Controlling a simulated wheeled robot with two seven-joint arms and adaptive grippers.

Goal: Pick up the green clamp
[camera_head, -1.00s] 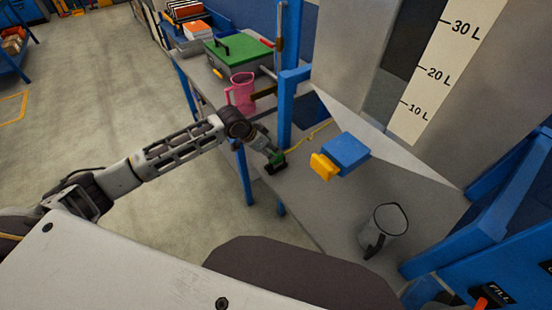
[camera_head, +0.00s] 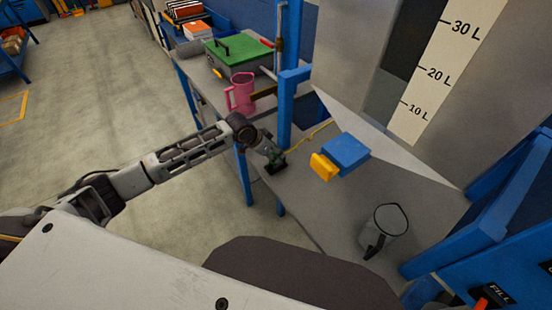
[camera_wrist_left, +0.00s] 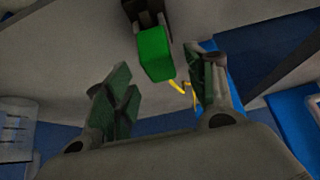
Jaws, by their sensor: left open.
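The green clamp (camera_wrist_left: 154,55) shows in the left wrist view at the top middle, a bright green block with a dark body behind it. My left gripper (camera_wrist_left: 162,88) is open, with its two green-padded fingers spread on either side below the clamp. The clamp lies ahead of the gap between the fingertips, and nothing is held. In the head view my left gripper (camera_head: 274,158) is over the left edge of the grey table, where the clamp and the fingers are hard to tell apart. My right gripper is not in view.
A blue block with a yellow part (camera_head: 345,152) lies on the grey table (camera_head: 325,205), right of the gripper. A clear jug (camera_head: 391,222) stands farther right. A pink jug (camera_head: 241,92) and a green-lidded box (camera_head: 238,50) are behind. A blue post (camera_head: 290,75) rises close by.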

